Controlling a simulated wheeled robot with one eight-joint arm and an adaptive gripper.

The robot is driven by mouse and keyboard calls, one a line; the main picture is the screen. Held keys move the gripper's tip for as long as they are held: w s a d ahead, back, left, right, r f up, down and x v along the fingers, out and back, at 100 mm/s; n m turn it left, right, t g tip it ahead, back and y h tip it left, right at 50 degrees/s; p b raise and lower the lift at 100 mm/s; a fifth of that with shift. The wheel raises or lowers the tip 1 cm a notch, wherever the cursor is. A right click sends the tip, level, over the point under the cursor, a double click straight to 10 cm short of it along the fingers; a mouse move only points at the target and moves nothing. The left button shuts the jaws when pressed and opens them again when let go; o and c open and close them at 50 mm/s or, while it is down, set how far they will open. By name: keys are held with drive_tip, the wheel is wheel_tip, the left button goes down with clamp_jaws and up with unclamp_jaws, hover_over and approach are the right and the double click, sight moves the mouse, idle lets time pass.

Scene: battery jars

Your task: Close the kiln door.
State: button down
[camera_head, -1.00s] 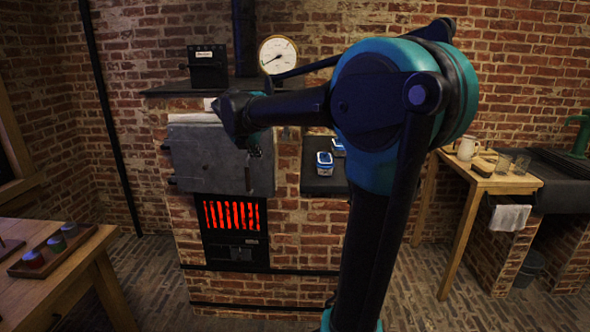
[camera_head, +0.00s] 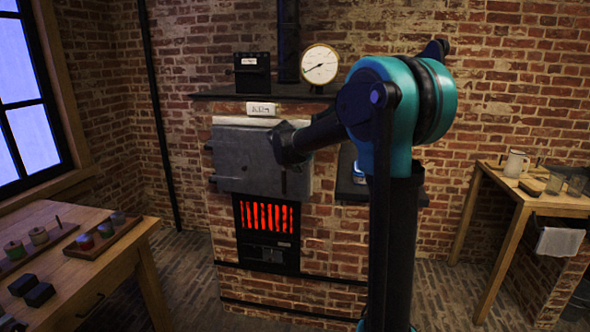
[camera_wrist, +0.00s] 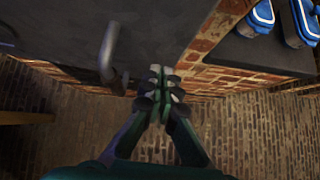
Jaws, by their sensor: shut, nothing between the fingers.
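The kiln door (camera_head: 245,160) is a grey metal panel with hinges on its left edge. It stands across the front of the brick kiln (camera_head: 330,235), above the glowing red grate (camera_head: 266,217). I cannot tell whether a small gap is left at its right edge. A bar handle (camera_wrist: 109,48) shows on the dark door face in the wrist view. My gripper (camera_wrist: 163,84) is shut and empty, to the right of the handle and apart from it in the picture. In the head view my arm's end covers the door's upper right part and hides the fingers.
A shelf above the door holds a dark box (camera_head: 252,72) and a round gauge (camera_head: 320,64). Blue-lidded jars (camera_wrist: 258,18) sit on a dark ledge right of the kiln. Wooden tables stand left (camera_head: 110,275) and right (camera_head: 505,190). The brick floor between is clear.

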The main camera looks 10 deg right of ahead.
drive_tip(key=shift+w+d, duration=0.2)
drive_tip(key=shift+w, duration=0.3)
drive_tip(key=shift+w+d, duration=0.2)
drive_tip(key=shift+w, duration=0.25)
drive_tip(key=w, duration=0.1)
drive_tip(key=w+d, duration=0.1)
drive_tip(key=w, duration=0.1)
drive_tip(key=w+d, duration=0.1)
drive_tip(key=shift+w+r, duration=0.15)
drive_tip(key=shift+r, duration=0.05)
